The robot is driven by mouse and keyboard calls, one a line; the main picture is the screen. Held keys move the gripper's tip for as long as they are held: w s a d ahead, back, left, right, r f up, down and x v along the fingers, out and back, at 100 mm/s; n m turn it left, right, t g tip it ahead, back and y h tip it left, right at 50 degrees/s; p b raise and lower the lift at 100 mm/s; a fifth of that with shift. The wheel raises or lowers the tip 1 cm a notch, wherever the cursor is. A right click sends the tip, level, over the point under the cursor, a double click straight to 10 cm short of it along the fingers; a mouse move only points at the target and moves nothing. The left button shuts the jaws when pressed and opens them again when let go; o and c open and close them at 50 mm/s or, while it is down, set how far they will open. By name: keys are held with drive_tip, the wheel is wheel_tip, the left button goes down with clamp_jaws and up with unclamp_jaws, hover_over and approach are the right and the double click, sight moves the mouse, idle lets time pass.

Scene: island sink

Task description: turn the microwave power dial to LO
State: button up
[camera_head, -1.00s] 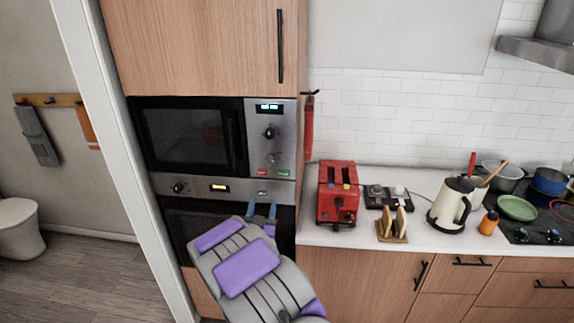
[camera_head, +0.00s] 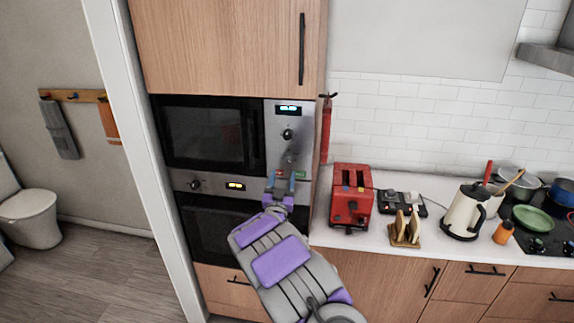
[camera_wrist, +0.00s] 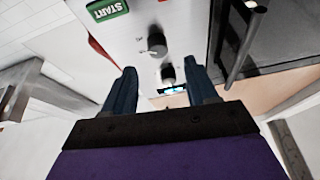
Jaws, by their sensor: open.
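The microwave (camera_head: 205,135) is built into the wood cabinet, its silver control panel (camera_head: 273,150) right of the dark door. The panel has a lit display (camera_head: 288,109) and two dark round dials. The upper dial (camera_head: 287,134) sits under the display; it also shows in the wrist view (camera_wrist: 168,73). The lower dial (camera_wrist: 157,45) sits nearer the green START button (camera_wrist: 107,9). The wrist view is upside down, and dial markings are too small to read. My gripper (camera_head: 283,176) is open and empty before the panel's bottom. Its blue fingers (camera_wrist: 160,66) frame the dials in view, apart from them.
The vertical microwave door handle (camera_wrist: 245,45) stands out beside the panel. An oven (camera_head: 215,225) is below. A red toaster (camera_head: 352,198) stands on the counter (camera_head: 375,237) to the right, with a toast rack (camera_head: 405,230) and kettle (camera_head: 466,212).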

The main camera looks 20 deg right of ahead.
sight(289, 161)
drive_tip(key=x, duration=0.3)
drive_tip(key=shift+w+r, duration=0.2)
drive_tip(key=shift+w, duration=0.1)
drive_tip(key=w+d, duration=0.2)
drive_tip(key=d, duration=0.1)
drive_tip(key=shift+r, duration=0.35)
drive_tip(key=shift+a, duration=0.8)
drive_tip(key=shift+r, duration=0.1)
drive_tip(key=c, duration=0.3)
drive_tip(key=shift+d, duration=0.5)
drive_tip(key=c, duration=0.5)
drive_tip(key=shift+a, duration=0.15)
drive_tip(key=shift+c, duration=1.3)
